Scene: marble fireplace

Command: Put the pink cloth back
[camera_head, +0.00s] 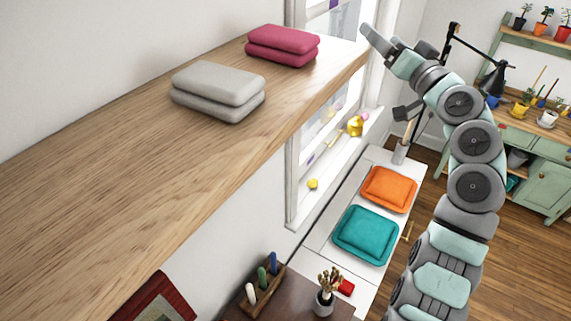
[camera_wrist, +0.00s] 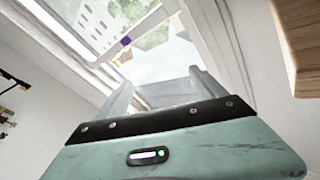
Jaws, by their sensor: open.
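The pink cloth (camera_head: 281,45) is deep pink and lies folded in two layers at the far end of a high wooden shelf (camera_head: 200,160). A grey folded cloth (camera_head: 220,85) lies on the same shelf, nearer and to the left of it, with a gap between them. My gripper (camera_head: 376,42) is just beyond the shelf's far right end, apart from the pink cloth. In the wrist view my gripper (camera_wrist: 160,85) is open, with nothing between its two fingers. Neither cloth shows in that view.
Below the shelf, a white window bench (camera_head: 330,262) bears an orange cushion (camera_head: 389,189) and a teal cushion (camera_head: 366,234). A window (camera_head: 325,110) stands behind the shelf's end. A black lamp (camera_head: 492,78) and a green workbench (camera_head: 545,150) are at the right. The near shelf top is clear.

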